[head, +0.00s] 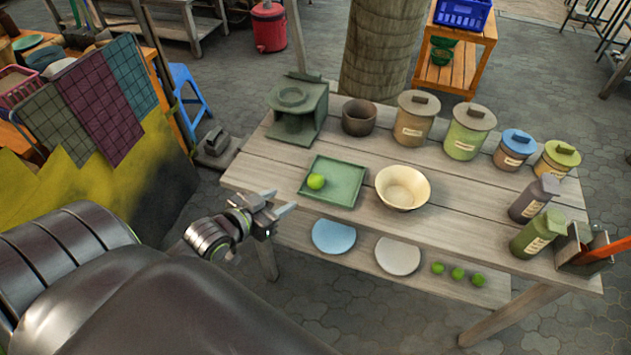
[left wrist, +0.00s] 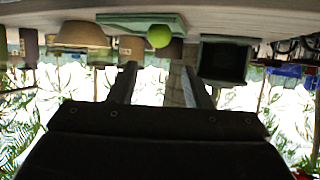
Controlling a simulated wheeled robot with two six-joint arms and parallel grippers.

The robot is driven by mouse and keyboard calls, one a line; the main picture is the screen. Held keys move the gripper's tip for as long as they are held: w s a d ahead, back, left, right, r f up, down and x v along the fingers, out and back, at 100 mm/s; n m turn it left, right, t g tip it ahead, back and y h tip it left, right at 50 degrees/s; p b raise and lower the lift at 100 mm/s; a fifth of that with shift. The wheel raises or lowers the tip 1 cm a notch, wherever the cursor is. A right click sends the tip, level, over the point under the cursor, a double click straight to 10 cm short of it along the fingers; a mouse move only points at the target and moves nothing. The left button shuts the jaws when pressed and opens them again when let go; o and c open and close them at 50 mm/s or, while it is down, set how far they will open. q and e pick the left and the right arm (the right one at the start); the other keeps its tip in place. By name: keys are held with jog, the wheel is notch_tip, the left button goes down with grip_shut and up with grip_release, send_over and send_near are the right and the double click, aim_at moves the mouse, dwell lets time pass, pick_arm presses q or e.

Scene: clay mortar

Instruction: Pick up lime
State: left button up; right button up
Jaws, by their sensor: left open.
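A green lime (head: 316,181) lies on a square green tray (head: 345,186) on the wooden table. Several more limes (head: 457,273) lie on the lower shelf at the right. My left gripper (head: 283,202) is open and empty near the table's front edge, to the left of and nearer than the tray. The left wrist view is upside down; there the lime (left wrist: 159,36) and tray (left wrist: 130,20) show beyond the two open fingers (left wrist: 155,84). My right gripper is not in view.
A cream bowl (head: 402,187) stands right of the tray. A dark green stove-like block (head: 297,110) and a brown clay pot (head: 358,117) stand behind. Lidded jars (head: 466,132) line the back and right. Two plates (head: 333,236) lie on the lower shelf.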

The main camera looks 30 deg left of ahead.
aim_at(311, 183)
pick_arm(q)
jog(key=x, duration=1)
jog(key=shift+f, duration=0.1)
jog(key=shift+x, duration=2.6)
jog(key=shift+f, duration=0.1)
jog(key=c, duration=0.6)
notch_tip(311, 183, up, 10)
jog(key=shift+p, duration=0.75)
jog(key=s+d+r+m+g+h, duration=0.1)
jog(key=s+d+r+m+h, duration=0.4)
jog(key=s+d+r, duration=0.6)
jog(key=shift+s+d+r+g, duration=0.4)
jog(key=shift+s+d, duration=0.35)
jog(key=shift+d, duration=0.25)
